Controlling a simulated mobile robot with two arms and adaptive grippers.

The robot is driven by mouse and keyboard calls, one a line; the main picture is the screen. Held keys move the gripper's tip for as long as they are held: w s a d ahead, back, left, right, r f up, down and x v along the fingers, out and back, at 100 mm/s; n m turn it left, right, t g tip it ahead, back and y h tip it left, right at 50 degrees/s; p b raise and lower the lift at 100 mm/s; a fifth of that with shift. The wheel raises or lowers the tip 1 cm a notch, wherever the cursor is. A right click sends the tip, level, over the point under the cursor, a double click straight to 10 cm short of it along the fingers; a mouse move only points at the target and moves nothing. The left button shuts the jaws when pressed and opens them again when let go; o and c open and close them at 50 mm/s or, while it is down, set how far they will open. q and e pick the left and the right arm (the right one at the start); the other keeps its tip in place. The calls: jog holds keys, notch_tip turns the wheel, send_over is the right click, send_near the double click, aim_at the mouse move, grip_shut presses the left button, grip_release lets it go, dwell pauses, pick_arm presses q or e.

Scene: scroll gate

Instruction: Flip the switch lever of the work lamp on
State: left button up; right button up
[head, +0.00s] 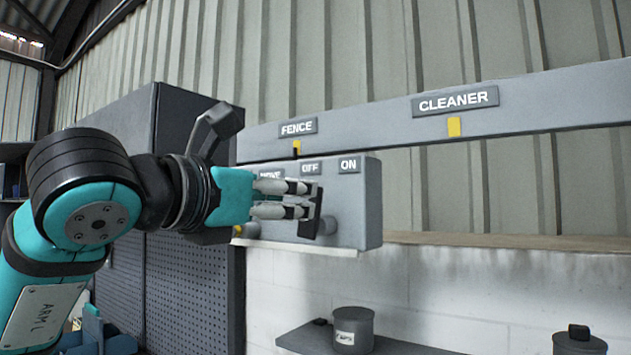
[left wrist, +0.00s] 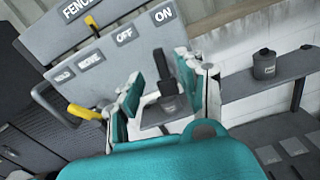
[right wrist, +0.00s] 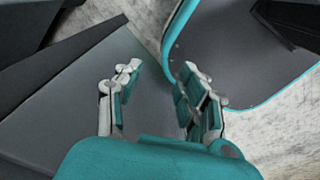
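A grey control box (head: 358,205) on the wall carries OFF and ON labels; these labels also show on the box in the left wrist view (left wrist: 140,58). A dark lever (left wrist: 162,68) stands out from it below these labels; whether it is at OFF or ON I cannot tell. My left gripper (head: 311,200) is at the box, its fingers apart on either side of the lever. Contact with the lever is not clear. My right gripper (right wrist: 160,82) is open and empty, away from the box. I cannot make out the lamp itself.
A yellow handle (left wrist: 86,112) sits at the box's left, close to my left gripper. A rail above bears FENCE (head: 297,127) and CLEANER (head: 455,101) signs. A dark cabinet (head: 190,280) stands left. A shelf below holds a grey canister (head: 353,328).

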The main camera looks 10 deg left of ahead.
aim_at(312, 198)
pick_arm(q)
jog(key=p+x, duration=0.2)
jog(key=x, duration=0.5)
jog(key=shift+s, duration=0.1)
grip_shut()
